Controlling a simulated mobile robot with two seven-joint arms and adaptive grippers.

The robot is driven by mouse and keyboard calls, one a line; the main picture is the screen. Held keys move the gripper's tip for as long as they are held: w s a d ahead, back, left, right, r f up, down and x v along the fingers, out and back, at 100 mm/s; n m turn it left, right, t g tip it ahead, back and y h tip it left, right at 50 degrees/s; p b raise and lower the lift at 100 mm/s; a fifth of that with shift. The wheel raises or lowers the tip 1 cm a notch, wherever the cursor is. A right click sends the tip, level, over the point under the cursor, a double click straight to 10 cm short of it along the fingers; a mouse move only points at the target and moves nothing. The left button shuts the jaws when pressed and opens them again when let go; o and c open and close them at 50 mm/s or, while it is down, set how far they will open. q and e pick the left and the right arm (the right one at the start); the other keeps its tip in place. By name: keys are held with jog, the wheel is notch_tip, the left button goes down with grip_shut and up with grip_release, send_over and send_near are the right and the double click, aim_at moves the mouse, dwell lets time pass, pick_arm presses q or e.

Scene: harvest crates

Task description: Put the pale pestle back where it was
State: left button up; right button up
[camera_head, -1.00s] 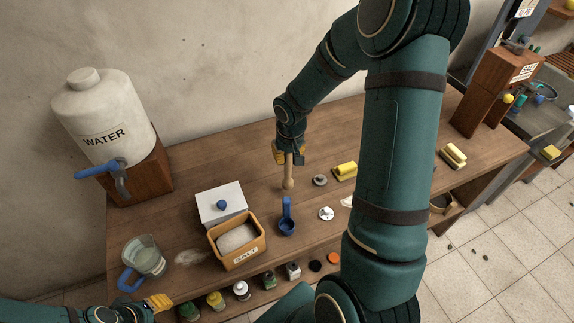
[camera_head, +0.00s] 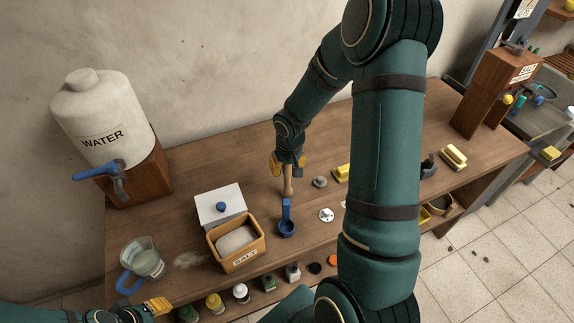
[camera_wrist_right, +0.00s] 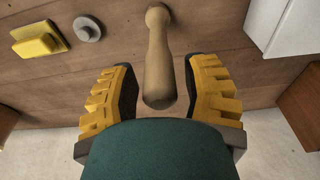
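The pale wooden pestle (camera_head: 288,182) stands upright on the wooden table, behind the blue scoop (camera_head: 286,226). My right gripper (camera_head: 287,166) is around the pestle's upper part, pointing down. In the right wrist view, the pestle (camera_wrist_right: 158,60) lies between the yellow fingers (camera_wrist_right: 160,92) with a gap on both sides, so the gripper is open. My left gripper (camera_head: 158,305) is at the bottom left, near the glass jug's blue handle; its finger opening is not clear.
A salt box (camera_head: 258,250), a white lidded box (camera_head: 213,190) and a glass jug (camera_head: 150,262) stand left of the pestle. A grey knob-like piece (camera_head: 320,182) and a yellow block (camera_head: 341,174) lie to its right. A water container (camera_head: 85,115) stands at the back left.

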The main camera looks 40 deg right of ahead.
jog(key=shift+r, duration=0.15)
notch_tip(320, 180, up, 12)
jog(key=s+p, duration=0.1)
jog(key=shift+s+a, duration=0.3)
jog(key=shift+s, duration=0.1)
dwell(0.5)
